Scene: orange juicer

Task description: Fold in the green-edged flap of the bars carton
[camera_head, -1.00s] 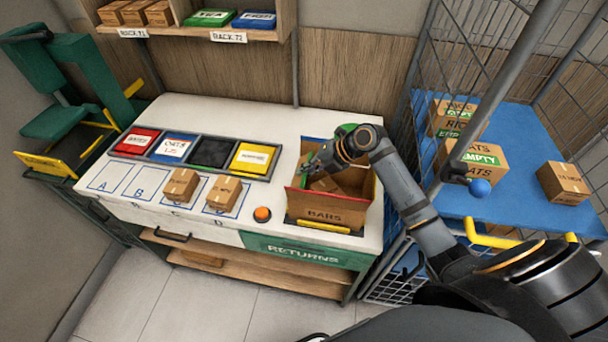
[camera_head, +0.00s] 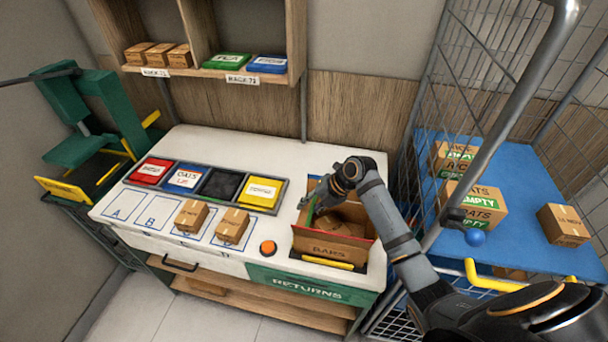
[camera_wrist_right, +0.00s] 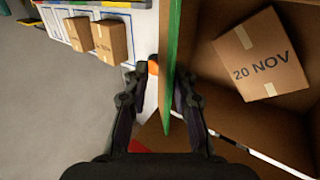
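In the right wrist view the flap (camera_wrist_right: 172,50) is seen nearly edge-on. My right gripper (camera_head: 313,197) is at this flap; in the wrist view its fingers (camera_wrist_right: 168,75) lie on either side of it. A box marked 20 NOV (camera_wrist_right: 262,55) lies inside the carton. My left gripper is not in view.
An orange button (camera_head: 268,248) and two small boxes (camera_head: 232,225) are left of the carton. Colored bins (camera_head: 220,184) line the bench behind. A wire cage cart (camera_head: 500,235) with cartons stands close on the right. Shelves hang behind.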

